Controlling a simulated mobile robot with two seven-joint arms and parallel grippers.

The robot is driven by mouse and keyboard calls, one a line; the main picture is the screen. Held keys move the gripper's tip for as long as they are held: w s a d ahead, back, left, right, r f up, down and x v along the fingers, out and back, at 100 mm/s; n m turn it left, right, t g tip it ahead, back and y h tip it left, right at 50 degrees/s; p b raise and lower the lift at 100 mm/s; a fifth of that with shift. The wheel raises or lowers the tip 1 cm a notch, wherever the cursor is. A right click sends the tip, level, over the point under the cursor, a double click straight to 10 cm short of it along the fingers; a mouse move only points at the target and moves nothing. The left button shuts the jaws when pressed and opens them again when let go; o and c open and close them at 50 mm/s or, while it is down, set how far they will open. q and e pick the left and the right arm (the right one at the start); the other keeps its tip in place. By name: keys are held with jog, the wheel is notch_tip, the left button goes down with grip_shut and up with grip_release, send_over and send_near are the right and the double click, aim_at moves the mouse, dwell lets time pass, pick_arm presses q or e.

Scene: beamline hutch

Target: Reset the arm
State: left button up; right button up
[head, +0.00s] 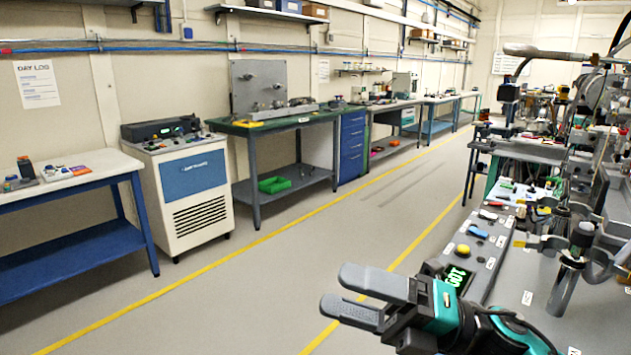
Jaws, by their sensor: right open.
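My right gripper (345,292) is in the lower middle of the head view, with its two grey fingers pointing left. The fingers are apart and nothing shows between them. It is teal and black behind the fingers and is over the floor, beside the left edge of the grey equipment bench (519,318). My left gripper is not in view.
The bench at right carries a yellow button (462,250), a green lit display (456,275) and crowded apparatus. A white cabinet (194,190) and workbenches line the left wall, one with a green bin (274,185) on its shelf. The aisle floor (300,250) between is clear.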

jog(key=w+d+f+m+t+h, duration=0.2)
jog(key=d+f+m+t+h, duration=0.2)
jog(key=f+m+t+h, duration=0.65)
jog(key=w+d+f+m+t+h, duration=0.15)
jog(key=d+f+m+t, duration=0.45)
jog(key=m, duration=1)
jog(key=s+d+f+m+g+h, duration=0.1)
jog(key=s+f+m+g+h, duration=0.2)
jog(key=s+f, duration=0.4)
jog(key=s+d+f+m+g+h, duration=0.2)
jog(key=s+f+m+g+h, duration=0.2)
jog(key=f, duration=0.8)
jog(key=s+m+g, duration=0.1)
jog(key=s+m, duration=0.1)
jog(key=m, duration=0.1)
jog(key=shift+s+d+f, duration=0.15)
jog(key=shift+s+f, duration=0.2)
